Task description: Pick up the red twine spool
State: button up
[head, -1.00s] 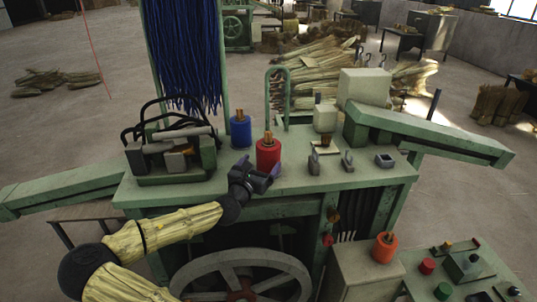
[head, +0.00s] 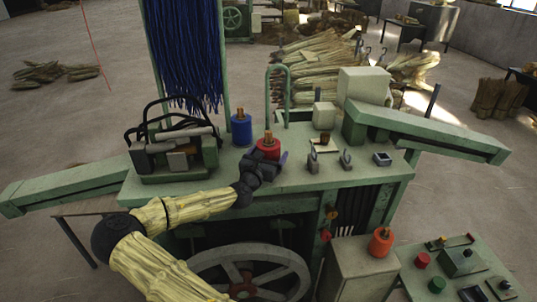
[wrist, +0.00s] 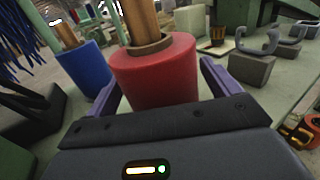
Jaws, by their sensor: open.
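The red twine spool (head: 269,147) stands upright on the green machine table (head: 315,180), with a copper-coloured core rising from its top. In the wrist view the red spool (wrist: 153,75) fills the space between the two purple fingers. My gripper (head: 268,165) is open at table height, in front of the spool and partly hiding its lower part in the head view. In the wrist view my gripper (wrist: 158,92) has one finger on each side of the spool. I cannot tell whether either finger touches it.
A blue spool (head: 241,129) stands just left of the red one. A tool rack (head: 175,160) is farther left. Grey metal brackets (head: 313,160) stand to the right. An orange spool (head: 381,242) sits on a lower box at the front right.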

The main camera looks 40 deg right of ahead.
aim_at(269, 132)
jog(key=shift+c, duration=0.5)
jog(key=c, duration=1.1)
jog(key=shift+r, duration=0.2)
notch_tip(269, 132, up, 10)
jog(key=b, duration=0.3)
jog(key=shift+a+f+b, duration=0.1)
jog(key=shift+f+b, duration=0.15)
jog(key=shift+b, duration=0.1)
jog(key=shift+r, duration=0.15)
jog(key=shift+w+d, duration=0.1)
jog(key=shift+d, duration=0.1)
